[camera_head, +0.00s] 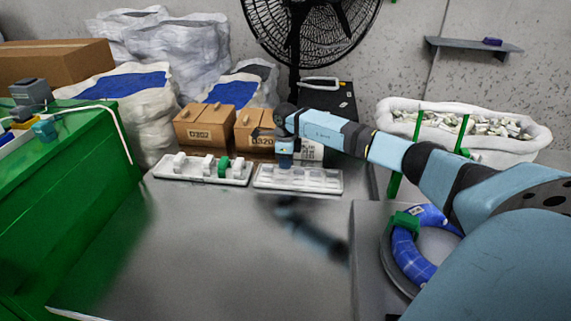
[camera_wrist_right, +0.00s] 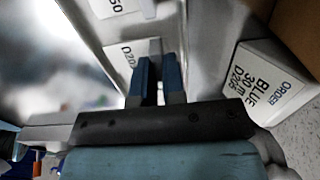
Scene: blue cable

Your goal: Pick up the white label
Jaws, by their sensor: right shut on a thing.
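My right gripper (camera_head: 285,160) points down over the back-left part of the right white tray (camera_head: 298,187). In the right wrist view its two blue fingers (camera_wrist_right: 158,62) are close together, shut on a thin edge of what looks like a white label. A white label (camera_wrist_right: 123,58) marked with a D number lies right by the fingertips, partly hidden by them. I cannot tell whether it is lifted clear of the tray. Another label (camera_wrist_right: 112,6) shows at the top edge. My left gripper is not in view.
A second white tray (camera_head: 203,179) holds white pieces and a green one. Cardboard boxes (camera_head: 204,125) stand behind it. An order sheet (camera_wrist_right: 262,85) reads blue, 30 m, D205. A blue cable coil (camera_head: 405,255) lies at right. The metal table's front (camera_head: 220,260) is clear.

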